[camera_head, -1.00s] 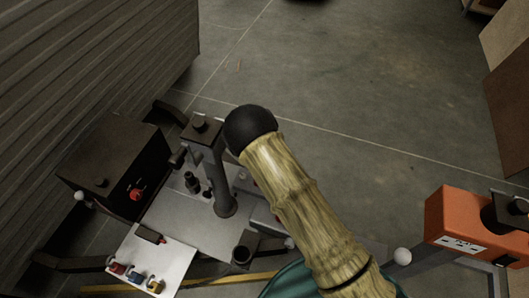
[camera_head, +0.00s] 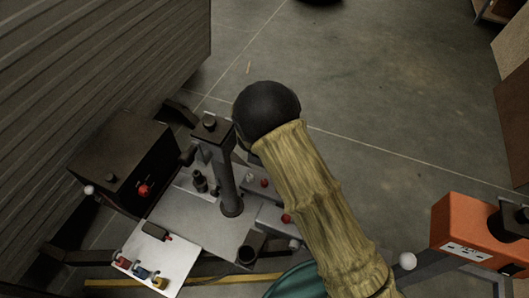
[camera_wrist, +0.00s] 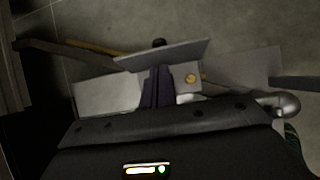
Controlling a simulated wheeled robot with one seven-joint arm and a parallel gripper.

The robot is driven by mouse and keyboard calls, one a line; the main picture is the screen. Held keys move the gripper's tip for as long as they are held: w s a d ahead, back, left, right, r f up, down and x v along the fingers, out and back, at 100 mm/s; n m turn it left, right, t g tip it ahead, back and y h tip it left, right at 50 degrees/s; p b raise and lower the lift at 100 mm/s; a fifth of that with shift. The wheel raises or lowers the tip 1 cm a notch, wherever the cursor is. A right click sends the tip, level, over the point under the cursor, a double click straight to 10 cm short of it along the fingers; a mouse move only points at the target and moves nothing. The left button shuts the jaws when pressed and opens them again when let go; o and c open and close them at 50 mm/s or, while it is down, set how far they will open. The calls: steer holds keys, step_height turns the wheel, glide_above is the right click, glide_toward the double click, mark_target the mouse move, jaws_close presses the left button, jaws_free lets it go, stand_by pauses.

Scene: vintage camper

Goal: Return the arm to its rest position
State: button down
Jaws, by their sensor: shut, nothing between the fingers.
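In the wrist view, the dark fingers of my gripper (camera_wrist: 157,86) stand together at the middle, shut, with nothing seen between them. The black housing with a small lit strip fills the bottom of that view. In the head view, a bamboo-textured limb with a black round end reaches up from the bottom centre. It looks like part of my arm, but I cannot be sure. I cannot make out my gripper's fingers in the head view.
A ribbed grey wall (camera_head: 90,70) stands at the left. Brown panels (camera_head: 513,110) stand at the right edge. The concrete floor (camera_head: 400,100) between them is open. A dark box with a red knob (camera_head: 120,165) and an orange box (camera_head: 465,232) flank the limb.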

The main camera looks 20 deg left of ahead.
step_height(320, 180, up, 2)
steer(key=shift+s+r, duration=0.1)
stand_by(0.4)
